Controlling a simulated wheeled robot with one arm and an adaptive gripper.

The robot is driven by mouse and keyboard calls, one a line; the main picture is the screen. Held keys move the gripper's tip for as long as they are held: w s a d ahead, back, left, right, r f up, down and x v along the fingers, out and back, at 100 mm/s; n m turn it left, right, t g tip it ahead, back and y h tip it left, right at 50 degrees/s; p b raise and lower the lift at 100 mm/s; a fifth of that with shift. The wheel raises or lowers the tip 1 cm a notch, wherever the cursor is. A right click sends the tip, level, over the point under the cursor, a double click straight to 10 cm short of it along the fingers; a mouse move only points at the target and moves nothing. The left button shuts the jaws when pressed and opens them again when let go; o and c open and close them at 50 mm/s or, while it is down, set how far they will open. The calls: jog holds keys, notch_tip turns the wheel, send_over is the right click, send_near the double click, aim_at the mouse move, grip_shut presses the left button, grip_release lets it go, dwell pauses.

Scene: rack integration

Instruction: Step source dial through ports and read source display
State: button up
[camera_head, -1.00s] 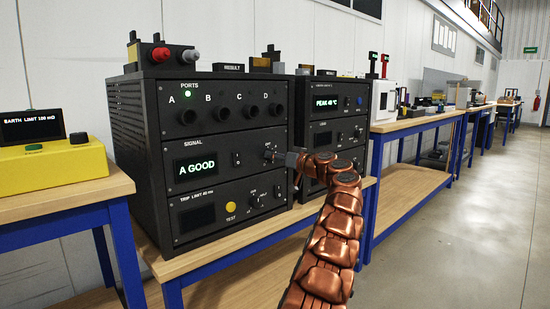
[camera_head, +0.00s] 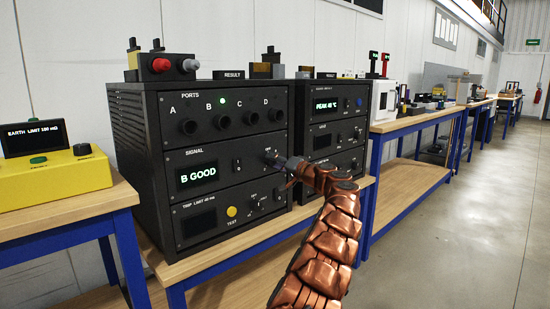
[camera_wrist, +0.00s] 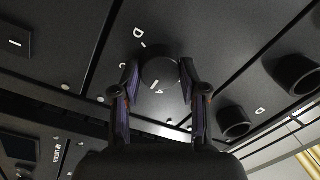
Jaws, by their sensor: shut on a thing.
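The black rack unit (camera_head: 130,135) stands on the bench. Its port panel shows holes A, B, C and D, and a green light (camera_head: 224,101) is lit near B. The source display (camera_head: 197,175) in the SIGNAL panel reads "B GOOD". My gripper (camera_head: 274,158) reaches in from the right to the source dial at the right of that panel. In the wrist view the round black dial (camera_wrist: 160,74) sits between the two fingers of my gripper (camera_wrist: 160,80), which are shut on it. In the head view the gripper hides most of the dial.
The lower panel has a yellow TEST button (camera_head: 231,211) and a dark display (camera_head: 198,223). A second rack (camera_head: 325,130) showing "PEAK" stands close on the right. A yellow tester (camera_head: 60,185) sits on the left bench. Open floor lies at the right.

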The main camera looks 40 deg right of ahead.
jog(key=shift+m+p, duration=0.55)
jog(key=shift+m, duration=0.55)
jog(key=o, duration=1.2)
jog(key=shift+c, duration=0.2)
jog(key=s, duration=1.2)
jog(key=shift+d+f, duration=0.15)
jog(key=shift+f, duration=0.2)
